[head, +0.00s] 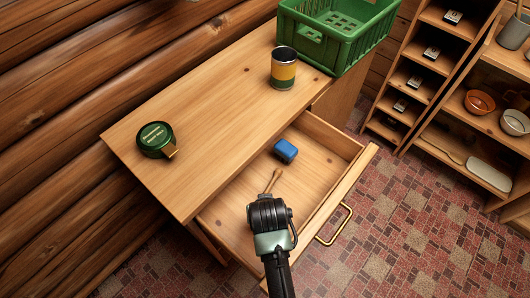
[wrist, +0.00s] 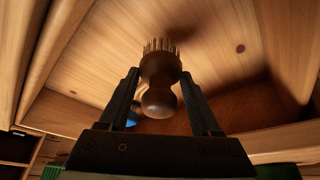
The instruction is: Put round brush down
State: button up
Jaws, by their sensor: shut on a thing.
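The round brush (wrist: 160,75) shows in the wrist view, with brown bristles, a dark wooden head and a rounded knob. My gripper (head: 268,197) is shut on it, one finger on each side. In the head view my gripper is over the open drawer (head: 228,216) of the wooden desk. A small tan piece (head: 273,179) shows just beyond the gripper; I cannot tell if it is part of the brush. Most of the brush is hidden there by my gripper. I cannot tell whether the bristles touch the drawer floor.
A blue block (head: 285,150) lies in the drawer, beyond my gripper. On the desk top (head: 215,115) are a green round tin (head: 155,138), a striped cup (head: 283,70) and a green crate (head: 340,30). Shelves (head: 455,60) stand at right. The desk's middle is clear.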

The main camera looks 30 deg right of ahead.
jog(key=shift+f, duration=1.6)
jog(key=shift+f+b, duration=0.15)
jog(key=shift+b, duration=0.15)
jog(key=o, duration=1.4)
jog(key=shift+c, duration=0.2)
